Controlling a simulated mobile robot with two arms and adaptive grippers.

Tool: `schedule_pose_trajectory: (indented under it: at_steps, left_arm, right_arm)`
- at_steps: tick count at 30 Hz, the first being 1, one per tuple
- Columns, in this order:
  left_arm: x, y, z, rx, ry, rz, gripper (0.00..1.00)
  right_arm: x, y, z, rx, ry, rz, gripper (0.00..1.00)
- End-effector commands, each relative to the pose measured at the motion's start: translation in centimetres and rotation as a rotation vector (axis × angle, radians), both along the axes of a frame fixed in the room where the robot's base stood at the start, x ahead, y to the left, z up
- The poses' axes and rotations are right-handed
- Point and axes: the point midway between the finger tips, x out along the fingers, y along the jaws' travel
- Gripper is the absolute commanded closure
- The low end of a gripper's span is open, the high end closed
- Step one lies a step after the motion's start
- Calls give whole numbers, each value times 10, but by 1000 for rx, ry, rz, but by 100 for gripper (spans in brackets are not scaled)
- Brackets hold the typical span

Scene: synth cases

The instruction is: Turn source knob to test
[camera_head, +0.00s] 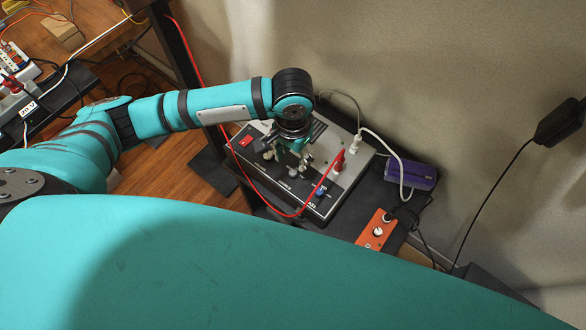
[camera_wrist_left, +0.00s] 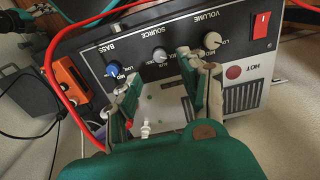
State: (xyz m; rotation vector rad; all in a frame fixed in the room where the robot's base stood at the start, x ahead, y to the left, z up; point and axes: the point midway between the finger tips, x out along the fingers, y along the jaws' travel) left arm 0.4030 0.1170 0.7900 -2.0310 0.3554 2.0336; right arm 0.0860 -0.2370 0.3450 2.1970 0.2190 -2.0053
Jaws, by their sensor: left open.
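The grey box (camera_head: 318,207) with a dark panel stands on a black stand against the wall. In the left wrist view its panel (camera_wrist_left: 85,50) appears upside down, with three knobs in a row. The source knob (camera_wrist_left: 160,55) is the small grey middle one, under the SOURCE label. My left gripper (camera_head: 287,158) is over the panel, open and empty. In the left wrist view its fingers (camera_wrist_left: 158,68) stand apart on either side of the source knob; I cannot tell whether they touch it. The knob's exact pointing direction is too small to read. My right gripper is not in view.
The volume knob (camera_wrist_left: 211,40) and the blue-marked bass knob (camera_wrist_left: 112,70) flank the source knob. A red switch (camera_head: 246,141) sits at one corner. A red cable (camera_head: 222,142) loops past the box. An orange box (camera_head: 376,230) and a purple box (camera_head: 423,177) stand to the right.

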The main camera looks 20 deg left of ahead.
Motion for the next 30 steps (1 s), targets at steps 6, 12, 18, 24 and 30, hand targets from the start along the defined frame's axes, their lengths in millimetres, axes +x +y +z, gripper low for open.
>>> schedule_pose_trajectory:
  at_steps: [6, 12, 18, 24, 30]
  left_arm:
    - [-1, 0, -46, 1, 2, -1, 56]
    - [0, 0, -69, 0, 0, -1, 56]
    - [0, -1, -75, -2, -2, -3, 56]
    - [0, -1, -75, -2, -2, -2, 58]
    - [0, -1, -75, -1, -2, -2, 84]
  right_arm:
    - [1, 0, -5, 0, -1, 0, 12]
    - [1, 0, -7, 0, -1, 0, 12]
    - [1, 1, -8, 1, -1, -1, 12]
    - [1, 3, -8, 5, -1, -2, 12]
    - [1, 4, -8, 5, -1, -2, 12]
